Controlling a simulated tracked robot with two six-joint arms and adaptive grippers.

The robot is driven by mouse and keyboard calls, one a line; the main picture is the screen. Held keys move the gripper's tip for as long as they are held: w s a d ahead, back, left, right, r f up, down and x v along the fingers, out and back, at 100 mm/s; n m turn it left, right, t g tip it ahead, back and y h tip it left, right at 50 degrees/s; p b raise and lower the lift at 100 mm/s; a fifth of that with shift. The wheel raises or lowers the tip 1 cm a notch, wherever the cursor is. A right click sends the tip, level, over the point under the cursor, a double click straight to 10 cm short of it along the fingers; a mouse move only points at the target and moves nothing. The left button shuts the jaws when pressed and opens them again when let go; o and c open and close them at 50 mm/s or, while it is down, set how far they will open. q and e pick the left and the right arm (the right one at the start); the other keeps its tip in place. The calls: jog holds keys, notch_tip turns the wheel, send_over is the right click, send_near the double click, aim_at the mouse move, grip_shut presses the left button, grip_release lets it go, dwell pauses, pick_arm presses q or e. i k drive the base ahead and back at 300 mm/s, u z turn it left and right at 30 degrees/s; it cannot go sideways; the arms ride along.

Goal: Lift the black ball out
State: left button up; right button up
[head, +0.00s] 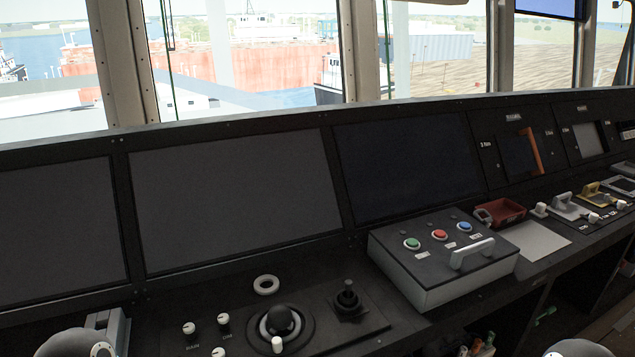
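The black ball (279,319) sits in a round socket on the console's lower panel, near the bottom centre of the head view. A pale ring shows around part of the ball, inside a dark round bezel. A loose-looking white ring (266,284) lies flat on the panel just behind the ball, apart from it. Neither gripper is in view. Only rounded grey parts, seemingly of my arms, show at the bottom left and bottom right edges, both well away from the ball.
A black joystick (347,297) stands right of the ball. White knobs (189,328) stand to its left, and another (278,345) is close in front. A grey button box (440,262) with a raised handle is further right, near a red tray (502,211). Dark screens (235,198) rise behind.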

aim_at(279, 316)
jog(key=u, duration=1.15)
jog(key=k, duration=1.05)
jog(key=z, duration=0.9)
jog(key=i, duration=1)
jog(key=u, duration=0.05)
